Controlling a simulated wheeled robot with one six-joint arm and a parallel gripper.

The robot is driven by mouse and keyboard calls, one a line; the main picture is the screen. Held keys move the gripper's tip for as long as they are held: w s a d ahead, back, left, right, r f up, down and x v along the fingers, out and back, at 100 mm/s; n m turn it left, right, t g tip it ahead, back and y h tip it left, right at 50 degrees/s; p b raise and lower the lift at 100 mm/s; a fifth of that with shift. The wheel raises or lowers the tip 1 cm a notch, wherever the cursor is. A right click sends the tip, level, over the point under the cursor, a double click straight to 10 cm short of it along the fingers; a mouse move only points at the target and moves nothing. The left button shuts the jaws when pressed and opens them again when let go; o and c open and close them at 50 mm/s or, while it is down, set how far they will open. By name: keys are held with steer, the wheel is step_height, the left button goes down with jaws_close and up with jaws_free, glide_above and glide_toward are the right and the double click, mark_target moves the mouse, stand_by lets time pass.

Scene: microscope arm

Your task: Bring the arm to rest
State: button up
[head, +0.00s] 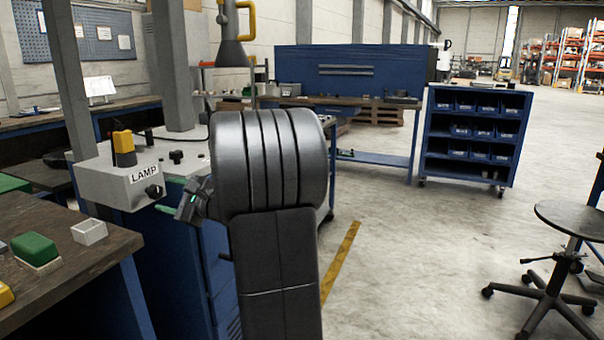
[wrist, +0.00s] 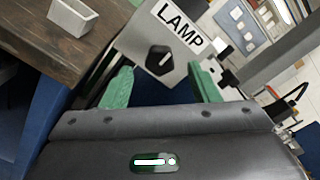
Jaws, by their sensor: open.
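My gripper (wrist: 159,68) is open, its two green fingers apart and nothing between them. In the head view my gripper (head: 182,208) shows only in part beside the grey lamp box (head: 105,185); my dark arm link hides the rest. The box carries a "LAMP" label, a black knob (head: 154,192) and a yellow-topped switch (head: 124,148). In the wrist view the knob (wrist: 159,59) lies in line with the gap between the fingers. I cannot tell whether the fingers touch the box. My arm stands raised and bent in front of the blue bench.
A dark column with a yellow handle (head: 249,18) hangs above my arm. A wooden-topped table at left holds a green brush (head: 35,250) and a small grey tray (head: 89,231). A blue shelf cart (head: 474,135) and a stool (head: 570,222) stand right; floor between is clear.

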mark_target(159, 190)
steer(key=v, duration=0.8)
steer(key=x, duration=1.3)
steer(key=shift+a, duration=0.25)
steer(key=shift+w+r+m+p, duration=0.1)
steer(key=shift+r+m+p, duration=0.2)
steer(key=shift+p, duration=0.25)
steer(key=shift+d+p, duration=0.1)
steer(key=shift+p, duration=0.3)
steer(key=m+p, duration=0.4)
steer(key=p, duration=0.1)
steer(key=shift+p, duration=0.4)
steer(key=m+p, duration=0.4)
steer(key=p, duration=0.2)
steer(key=m+p, duration=0.7)
steer(key=p, duration=0.3)
steer(key=shift+w+d+p, duration=0.1)
steer(key=shift+w+p, duration=0.05)
steer(key=shift+p, duration=0.15)
steer(key=shift+f+m+p, duration=0.15)
steer(key=shift+m+p, duration=0.95)
steer(key=shift+p, duration=0.05)
